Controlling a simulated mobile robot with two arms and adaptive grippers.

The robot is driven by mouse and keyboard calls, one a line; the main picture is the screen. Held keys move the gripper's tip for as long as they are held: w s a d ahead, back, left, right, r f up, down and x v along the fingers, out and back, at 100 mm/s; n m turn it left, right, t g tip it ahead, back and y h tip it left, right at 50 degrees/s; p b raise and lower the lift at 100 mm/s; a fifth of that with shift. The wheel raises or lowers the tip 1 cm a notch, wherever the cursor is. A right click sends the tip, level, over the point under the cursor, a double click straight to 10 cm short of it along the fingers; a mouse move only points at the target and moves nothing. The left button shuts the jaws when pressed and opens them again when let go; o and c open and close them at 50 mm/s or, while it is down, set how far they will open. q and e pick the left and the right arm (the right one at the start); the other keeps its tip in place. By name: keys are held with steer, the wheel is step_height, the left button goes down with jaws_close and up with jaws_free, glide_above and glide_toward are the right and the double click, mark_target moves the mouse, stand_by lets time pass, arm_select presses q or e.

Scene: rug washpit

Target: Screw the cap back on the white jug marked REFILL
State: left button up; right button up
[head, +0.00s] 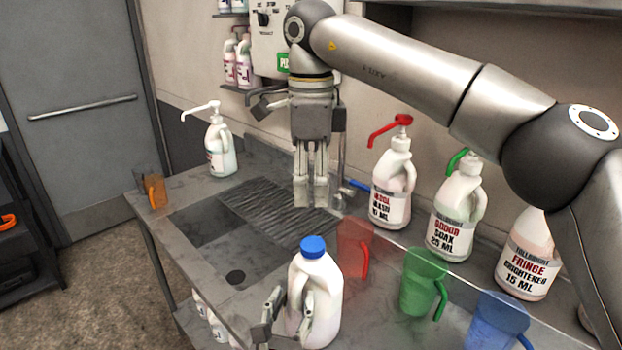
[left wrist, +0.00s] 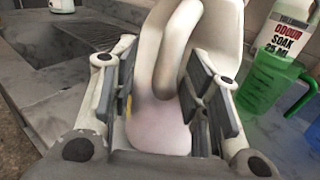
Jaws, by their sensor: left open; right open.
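A white jug (head: 325,303) stands at the near edge of the counter, with a blue cap (head: 313,247) on its neck. I cannot tell how tightly the cap sits, and no REFILL marking shows. My left gripper (head: 286,308) is open at the jug's handle side. In the left wrist view the jug (left wrist: 160,128) and its handle fill the space between my open left fingers (left wrist: 165,85). My right gripper (head: 311,182) points down, open and empty, over the back of the sink, away from the jug.
Clear red (head: 354,247), green (head: 417,282) and blue (head: 492,322) measuring jugs stand to the right. Pump bottles (head: 391,190) line the wall behind them. An orange-handled cup (head: 150,188) and another pump bottle (head: 220,148) are at left. The sink (head: 230,240) is empty.

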arm_select(q)
steer(key=s+a, duration=0.2)
steer(key=s, duration=0.9)
steer(key=shift+s+a, duration=0.2)
steer(key=shift+s, duration=0.2)
